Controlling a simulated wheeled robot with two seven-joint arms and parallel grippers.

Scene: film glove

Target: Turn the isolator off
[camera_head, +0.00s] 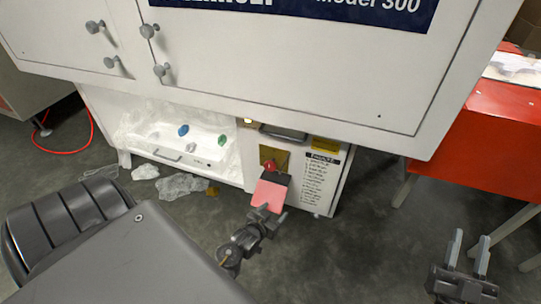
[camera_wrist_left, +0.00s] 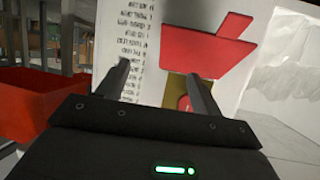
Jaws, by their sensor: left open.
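The isolator shows on the front of the white machine as a red part (camera_head: 270,166) on a yellow plate (camera_head: 281,155). My left gripper (camera_head: 266,214) is just in front of the pink-red face (camera_head: 270,196) below the isolator. In the left wrist view its fingers (camera_wrist_left: 162,85) are apart, the right one close to the red piece; contact cannot be told. My right gripper (camera_head: 467,250) is open and empty, away at the lower right.
A printed label (camera_head: 320,180) is right of the isolator. A white recess (camera_head: 160,142) with small coloured items lies left. The machine's upper cabinet (camera_head: 300,70) overhangs. A red bench (camera_head: 480,130) stands right. Crumpled clear film (camera_head: 180,186) lies on the floor.

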